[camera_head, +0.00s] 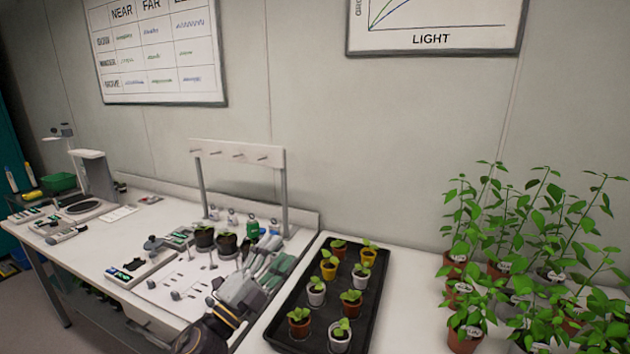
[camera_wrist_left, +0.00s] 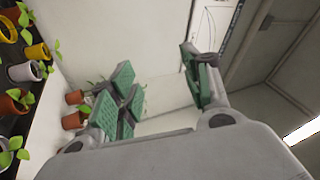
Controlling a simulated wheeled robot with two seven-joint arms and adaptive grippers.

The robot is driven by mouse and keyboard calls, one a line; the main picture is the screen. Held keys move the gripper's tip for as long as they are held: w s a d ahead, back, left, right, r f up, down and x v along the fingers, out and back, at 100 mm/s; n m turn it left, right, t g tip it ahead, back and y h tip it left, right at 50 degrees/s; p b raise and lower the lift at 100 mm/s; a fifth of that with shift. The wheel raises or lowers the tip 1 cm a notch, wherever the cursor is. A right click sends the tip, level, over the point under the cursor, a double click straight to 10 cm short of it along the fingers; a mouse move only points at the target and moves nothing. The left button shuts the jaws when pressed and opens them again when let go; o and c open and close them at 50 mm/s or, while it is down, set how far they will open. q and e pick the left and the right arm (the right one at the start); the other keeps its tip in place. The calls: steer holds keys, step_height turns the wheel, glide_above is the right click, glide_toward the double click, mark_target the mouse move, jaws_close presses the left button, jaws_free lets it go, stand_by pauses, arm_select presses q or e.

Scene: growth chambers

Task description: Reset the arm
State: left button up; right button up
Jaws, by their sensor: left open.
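My left arm comes in from the lower edge of the head view. My left gripper (camera_head: 274,262) is over the white table, just left of the black tray (camera_head: 372,318). Its green-padded fingers point away from me. In the left wrist view the fingers of my left gripper (camera_wrist_left: 158,84) stand apart, with nothing between them but the pale wall behind. The gripper is open and empty. My right gripper is not in view.
The tray holds several small potted seedlings (camera_head: 350,302). Tall leafy plants (camera_head: 540,225) stand at the right. Two dark pots (camera_head: 227,243) sit behind my gripper, under a white peg rack (camera_head: 240,153). Instruments crowd the table's left; free tabletop lies right of the tray.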

arm_select(q)
steer(key=s+a+f+n+g+y, duration=0.3)
steer(key=a+f+n+y, duration=0.4)
steer(key=f+n, duration=0.25)
steer(key=s+a+f+n+g+y, duration=0.3)
steer(key=a+f+n+y, duration=0.45)
steer(key=f, duration=0.35)
steer(key=s+d+f+n+g+h, duration=0.1)
steer(key=s+f+g, duration=0.45)
steer(key=s, duration=0.35)
steer(key=s+f+n+g+h, duration=0.15)
steer(key=s+f+g, duration=0.25)
steer(key=s+f, duration=0.65)
steer(key=f, duration=1.4)
steer(key=s+f, duration=0.2)
steer(key=f, duration=1.3)
steer(key=s+a+f+g, duration=0.1)
steer(key=s+a+f, duration=0.1)
steer(key=s+f, duration=0.8)
steer(key=s+a+f+g, duration=0.1)
steer(key=s+a+f, duration=0.2)
steer(key=s+f, duration=0.7)
steer(key=shift+s+y, duration=0.4)
steer(key=shift+s, duration=0.5)
steer(key=shift+a, duration=0.1)
